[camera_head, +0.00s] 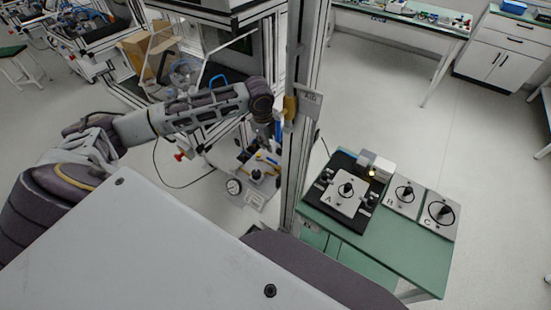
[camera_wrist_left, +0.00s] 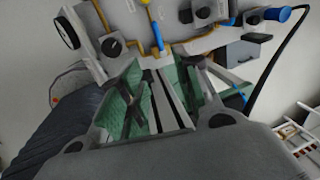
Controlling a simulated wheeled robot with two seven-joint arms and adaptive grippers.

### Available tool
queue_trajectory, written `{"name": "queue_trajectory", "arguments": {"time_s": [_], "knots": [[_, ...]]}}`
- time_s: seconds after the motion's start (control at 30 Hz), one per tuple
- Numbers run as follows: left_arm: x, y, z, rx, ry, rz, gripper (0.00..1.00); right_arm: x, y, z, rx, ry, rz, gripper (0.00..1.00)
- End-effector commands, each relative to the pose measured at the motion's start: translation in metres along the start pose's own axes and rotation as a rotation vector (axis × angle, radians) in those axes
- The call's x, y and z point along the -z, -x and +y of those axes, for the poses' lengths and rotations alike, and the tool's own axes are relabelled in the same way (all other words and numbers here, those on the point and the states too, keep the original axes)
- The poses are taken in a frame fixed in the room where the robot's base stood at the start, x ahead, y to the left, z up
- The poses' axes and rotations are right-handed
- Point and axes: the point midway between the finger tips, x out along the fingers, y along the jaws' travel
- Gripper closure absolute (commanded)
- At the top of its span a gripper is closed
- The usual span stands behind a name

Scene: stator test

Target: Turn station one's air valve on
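The air panel (camera_wrist_left: 185,22) spans the top of the left wrist view. It carries a round gauge (camera_wrist_left: 65,31), a black knob (camera_wrist_left: 112,46), yellow pipes and a blue-ended handle (camera_wrist_left: 285,14) at the right. In the head view the panel's gauge (camera_head: 233,187) and yellow piping (camera_head: 266,159) show below my left gripper (camera_head: 273,130). In the wrist view my left gripper (camera_wrist_left: 160,72) has its fingers apart, with nothing seen held. My right gripper is not in view.
A metal post (camera_head: 301,110) with a small sign (camera_head: 309,101) stands just right of my left gripper. A green table (camera_head: 405,255) with plates A, B and C stands farther right. A black hose (camera_head: 165,175) loops left of the panel. Open floor lies beyond.

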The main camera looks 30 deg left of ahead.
Motion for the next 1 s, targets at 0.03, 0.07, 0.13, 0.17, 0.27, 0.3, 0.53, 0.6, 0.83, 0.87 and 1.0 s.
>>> {"name": "queue_trajectory", "arguments": {"time_s": [0.03,0.07,0.13,0.17,0.27,0.3,0.53,0.6,0.83,0.87,1.0], "knots": [[0.000,0.000,0.000,0.000,0.000,0.000,0.67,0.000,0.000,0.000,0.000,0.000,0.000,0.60],[0.000,0.000,0.000,0.000,0.000,0.000,0.67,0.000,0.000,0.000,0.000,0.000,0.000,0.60],[0.000,0.000,0.000,0.000,0.000,0.000,0.67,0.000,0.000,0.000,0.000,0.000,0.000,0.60],[0.000,0.000,0.000,0.000,0.000,0.000,0.67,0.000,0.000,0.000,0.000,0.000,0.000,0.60],[0.000,-0.002,0.000,0.000,0.000,0.000,0.67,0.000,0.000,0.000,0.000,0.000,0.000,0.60],[0.000,-0.003,0.000,0.000,0.000,0.000,0.67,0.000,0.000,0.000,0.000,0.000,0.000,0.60],[0.000,-0.020,0.000,-0.001,0.001,0.000,0.67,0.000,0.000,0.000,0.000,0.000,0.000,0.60],[0.001,-0.028,0.001,-0.002,0.000,0.000,0.67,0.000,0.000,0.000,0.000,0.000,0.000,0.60],[0.001,-0.058,0.001,-0.002,0.000,0.001,0.67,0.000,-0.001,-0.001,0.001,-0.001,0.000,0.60],[0.001,-0.062,0.001,-0.001,0.000,0.001,0.67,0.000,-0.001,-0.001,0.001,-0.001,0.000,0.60],[0.001,-0.080,0.001,-0.001,0.001,0.001,0.67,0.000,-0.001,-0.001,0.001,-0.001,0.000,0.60]]}}
